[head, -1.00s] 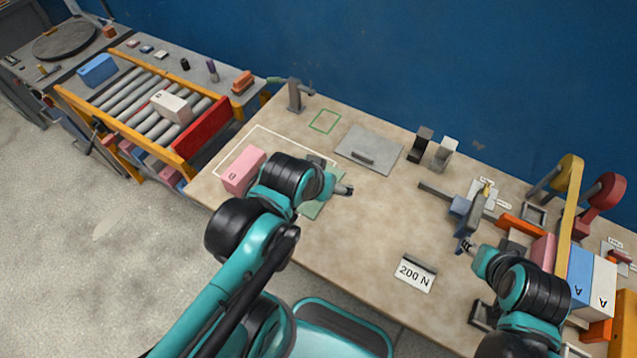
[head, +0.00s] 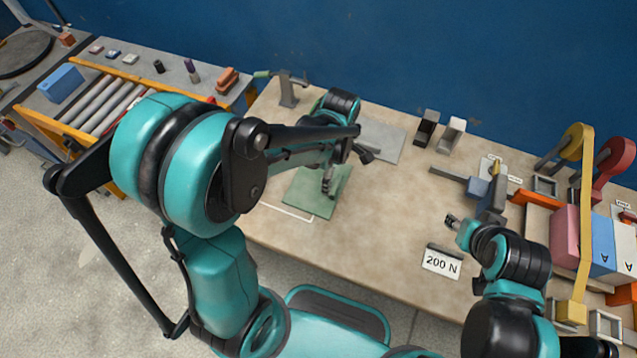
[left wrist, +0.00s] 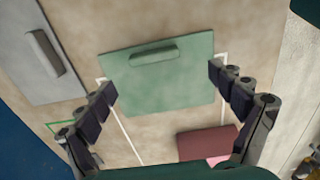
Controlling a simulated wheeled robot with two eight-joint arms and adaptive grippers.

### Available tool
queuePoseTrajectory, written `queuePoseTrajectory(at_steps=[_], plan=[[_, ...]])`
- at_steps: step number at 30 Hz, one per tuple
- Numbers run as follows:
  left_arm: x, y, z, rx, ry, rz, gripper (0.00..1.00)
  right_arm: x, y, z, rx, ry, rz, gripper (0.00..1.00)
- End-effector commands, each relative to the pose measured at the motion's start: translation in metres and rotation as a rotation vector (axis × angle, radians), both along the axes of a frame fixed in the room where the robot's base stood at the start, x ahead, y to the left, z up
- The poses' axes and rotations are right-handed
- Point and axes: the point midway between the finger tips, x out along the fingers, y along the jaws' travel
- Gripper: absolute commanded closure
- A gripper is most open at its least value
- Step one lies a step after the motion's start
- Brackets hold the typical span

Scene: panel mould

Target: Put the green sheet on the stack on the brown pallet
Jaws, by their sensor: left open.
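The green sheet (head: 318,203) lies flat on the bench, partly hidden by my left arm in the head view. In the left wrist view the sheet (left wrist: 170,88) shows almost whole, with a raised green bar (left wrist: 153,57) near one edge. My left gripper (head: 328,182) hangs over the sheet. In the wrist view its fingers (left wrist: 163,84) are spread wide with nothing between them, and I cannot tell the height above the sheet. My right gripper (head: 450,221) is near the 200 N card; its jaws are too small to read. I cannot pick out a brown pallet with certainty.
A grey plate (left wrist: 45,52) with a bar lies beside the sheet. A dull red and pink block (left wrist: 204,144) is close to the sheet's other side. Pink, blue and white boxes (head: 592,245) crowd the right end. Bench middle is clear.

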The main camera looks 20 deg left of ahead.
Motion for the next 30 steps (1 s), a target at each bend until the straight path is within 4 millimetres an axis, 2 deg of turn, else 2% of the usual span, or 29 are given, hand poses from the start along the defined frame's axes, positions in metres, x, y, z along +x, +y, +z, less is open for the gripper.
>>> queuePoseTrajectory(at_steps=[1,5,12,15,20,23,27,29,30], plan=[[0.0,0.0,-0.008,0.0,-0.001,0.0,0.07,0.0,0.0,-0.005,0.0,0.0,0.0,0.6],[0.003,0.0,-0.019,0.0,-0.001,-0.001,0.07,0.0,0.0,-0.01,0.0,0.0,0.0,0.6],[0.008,-0.001,-0.055,0.0,-0.002,-0.002,0.07,0.0,0.0,-0.031,0.0,0.0,0.0,0.6],[0.008,-0.001,-0.061,0.0,-0.002,-0.002,0.07,0.0,0.0,-0.032,0.0,0.0,0.0,0.6],[0.008,-0.001,-0.059,0.0,-0.002,-0.003,0.07,0.0,0.0,-0.031,0.0,0.0,0.0,0.6],[0.008,-0.001,-0.059,0.0,-0.002,-0.003,0.28,0.0,0.0,-0.03,0.0,0.0,0.0,0.6],[0.008,-0.001,-0.059,0.0,-0.002,-0.003,0.65,0.0,0.0,-0.031,0.0,0.0,0.0,0.6],[0.008,-0.001,-0.059,0.0,-0.002,-0.003,0.67,0.0,0.0,-0.031,0.0,0.0,0.0,0.6],[0.008,-0.001,-0.059,0.0,-0.002,-0.003,0.72,0.0,0.0,-0.031,0.0,0.0,0.0,0.6]])
